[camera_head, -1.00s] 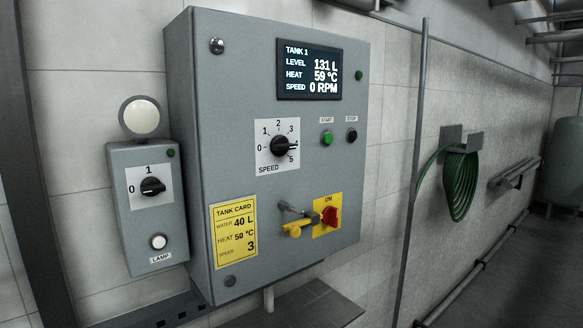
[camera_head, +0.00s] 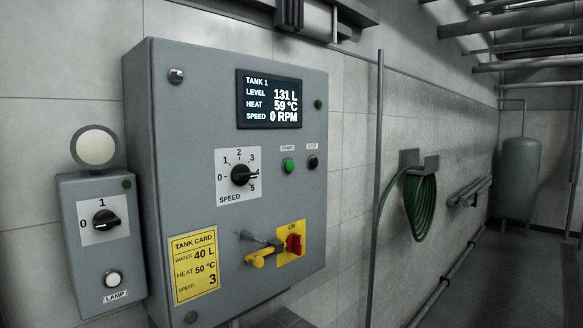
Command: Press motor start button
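The motor start button (camera_head: 288,166) is a small green round button under a START label, on the front of the grey control box (camera_head: 215,130). The black stop button (camera_head: 312,162) sits just to its right under a STOP label. The display (camera_head: 270,99) above reads TANK 1, level 131 L, heat 59 °C, speed 0 RPM. The black speed knob (camera_head: 240,175) is left of the start button, its pointer toward the right near 4. The red switch (camera_head: 294,244) on a yellow plate reads ON. Neither of my grippers is in view.
A yellow padlock-like piece (camera_head: 260,257) hangs beside the red switch. A yellow tank card (camera_head: 195,265) reads water 40 L, heat 50 °C, speed 3. A lamp box (camera_head: 100,245) stands at left. A vertical pipe (camera_head: 376,180) and green hose (camera_head: 421,205) are at right.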

